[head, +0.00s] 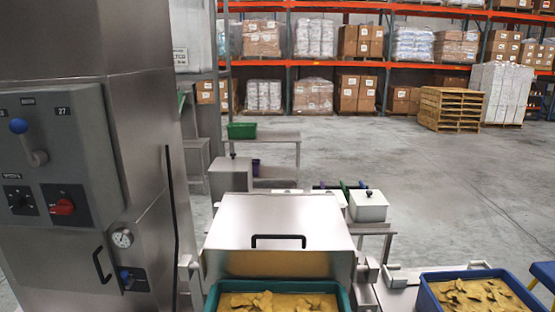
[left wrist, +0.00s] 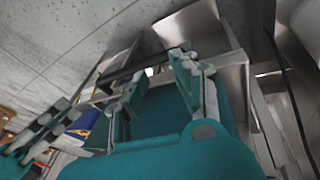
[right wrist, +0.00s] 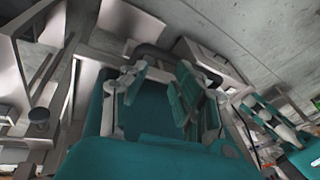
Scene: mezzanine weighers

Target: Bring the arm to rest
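Neither of my grippers shows in the head view. My left gripper (left wrist: 160,72) fills the middle of the left wrist view. Its two teal-padded fingers stand apart with nothing between them. My right gripper (right wrist: 160,76) shows in the right wrist view, also with its fingers apart and empty. Each wrist view catches the other gripper at its side edge: the right one (left wrist: 42,136) in the left wrist view and the left one (right wrist: 268,122) in the right wrist view. Neither is seen touching anything.
A steel machine with a control panel (head: 60,150) stands close at left. Ahead is a steel hooded unit (head: 285,218) above a teal bin (head: 213,300) of yellow chips. A blue bin (head: 428,292) stands at right. Open floor (head: 440,180) lies beyond, before pallet racks.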

